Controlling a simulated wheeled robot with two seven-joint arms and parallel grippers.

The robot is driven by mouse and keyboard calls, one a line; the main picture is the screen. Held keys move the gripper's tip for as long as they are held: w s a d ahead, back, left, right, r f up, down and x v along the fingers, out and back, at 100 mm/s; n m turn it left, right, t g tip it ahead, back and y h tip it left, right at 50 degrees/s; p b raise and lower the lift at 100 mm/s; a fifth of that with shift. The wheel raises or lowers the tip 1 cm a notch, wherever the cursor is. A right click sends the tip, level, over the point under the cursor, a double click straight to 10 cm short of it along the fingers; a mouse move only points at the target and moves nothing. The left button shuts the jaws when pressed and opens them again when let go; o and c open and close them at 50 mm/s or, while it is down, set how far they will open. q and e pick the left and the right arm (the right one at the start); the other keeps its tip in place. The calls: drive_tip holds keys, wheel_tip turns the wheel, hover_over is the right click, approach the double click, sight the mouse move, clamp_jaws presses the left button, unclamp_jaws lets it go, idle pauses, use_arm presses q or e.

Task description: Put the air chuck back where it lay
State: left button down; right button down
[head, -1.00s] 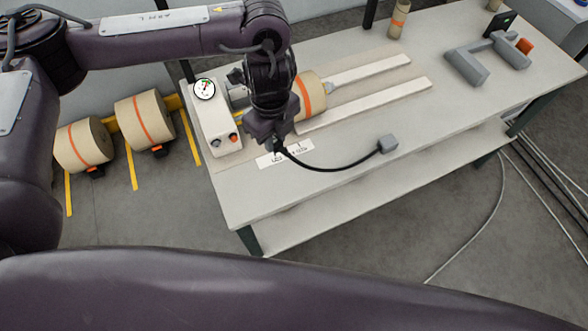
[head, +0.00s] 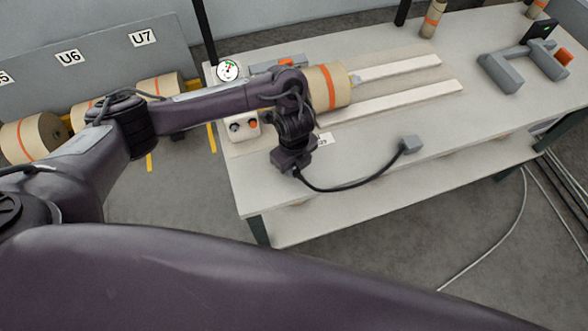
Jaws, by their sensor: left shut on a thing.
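My left gripper (head: 295,171) is over the front left part of the table (head: 370,165), near its front edge, pointing down. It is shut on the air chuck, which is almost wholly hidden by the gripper. A black hose (head: 352,187) runs from the gripper in a sagging curve to a small grey block (head: 411,145) on the tabletop. A white printed label (head: 325,139) on the table is partly covered by my left arm. I cannot tell whether the chuck touches the table. My right gripper is out of view.
A kraft roll (head: 330,88) with an orange band lies behind my gripper, beside two pale rails (head: 400,100). A white control box with a gauge (head: 228,70) stands at the left end. A grey bracket (head: 500,73) lies far right. The front right tabletop is clear.

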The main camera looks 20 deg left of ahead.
use_arm(q)
drive_tip(key=shift+f, duration=0.95)
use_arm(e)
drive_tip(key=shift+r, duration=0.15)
use_arm(q)
drive_tip(key=shift+f, duration=0.15)
drive_tip(key=c, duration=1.3)
unclamp_jaws()
drive_tip(key=shift+o, duration=0.2)
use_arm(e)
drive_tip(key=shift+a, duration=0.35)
use_arm(q)
wheel_tip(320, 180, up, 12)
drive_tip(key=p, duration=0.2)
drive_tip(key=shift+r, duration=0.2)
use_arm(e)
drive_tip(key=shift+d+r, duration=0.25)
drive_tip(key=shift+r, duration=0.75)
